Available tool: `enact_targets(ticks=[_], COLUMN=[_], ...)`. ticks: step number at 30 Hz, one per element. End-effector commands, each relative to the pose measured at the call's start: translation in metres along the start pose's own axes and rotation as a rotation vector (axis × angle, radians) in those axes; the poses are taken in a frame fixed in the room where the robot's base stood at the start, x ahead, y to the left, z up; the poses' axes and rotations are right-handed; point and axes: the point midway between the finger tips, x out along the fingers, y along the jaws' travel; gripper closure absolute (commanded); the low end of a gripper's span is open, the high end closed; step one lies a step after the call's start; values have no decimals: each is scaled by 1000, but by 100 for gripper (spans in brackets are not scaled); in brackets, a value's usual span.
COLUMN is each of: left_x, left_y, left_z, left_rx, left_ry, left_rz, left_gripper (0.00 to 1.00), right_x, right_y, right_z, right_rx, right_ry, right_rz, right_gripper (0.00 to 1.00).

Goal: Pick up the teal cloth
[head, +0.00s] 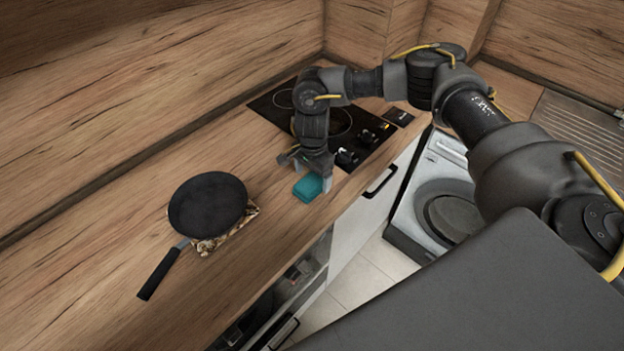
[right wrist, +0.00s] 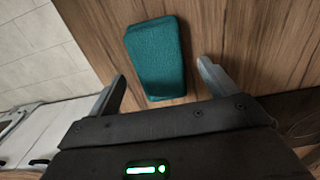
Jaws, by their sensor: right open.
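The teal cloth (head: 308,187) is a small folded block lying on the wooden counter, near its front edge. In the right wrist view the cloth (right wrist: 156,58) lies just ahead of my right gripper and roughly between the lines of its two fingers. My right gripper (head: 306,171) is open above the counter, right by the cloth. Its spread fingers also show in the right wrist view (right wrist: 160,85), with nothing held between them. I cannot tell whether a finger touches the cloth. My left gripper is not in view.
A black frying pan (head: 207,204) sits on a patterned cloth or mat (head: 226,238) to the left. A black hob (head: 343,128) lies behind my right gripper. The counter (head: 120,225) left of the pan is clear. A washing machine (head: 436,200) stands below at the right.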

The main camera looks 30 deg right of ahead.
Motion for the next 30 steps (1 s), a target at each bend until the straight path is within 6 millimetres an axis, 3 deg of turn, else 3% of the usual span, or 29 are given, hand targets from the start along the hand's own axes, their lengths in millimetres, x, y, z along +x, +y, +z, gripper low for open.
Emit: enact_targets(ticks=[4, 11, 22, 30], left_x=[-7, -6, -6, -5], left_y=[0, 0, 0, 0], left_z=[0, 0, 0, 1], left_rx=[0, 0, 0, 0], left_ry=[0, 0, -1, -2], left_rz=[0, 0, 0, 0], left_gripper=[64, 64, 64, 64], right_x=[12, 16, 15, 15], right_y=[0, 0, 0, 0], right_z=[1, 1, 0, 0], right_rx=[0, -1, -1, -1], right_ry=[-1, 0, 0, -1], right_rz=[0, -1, -1, -2], right_gripper=[15, 15, 61, 64])
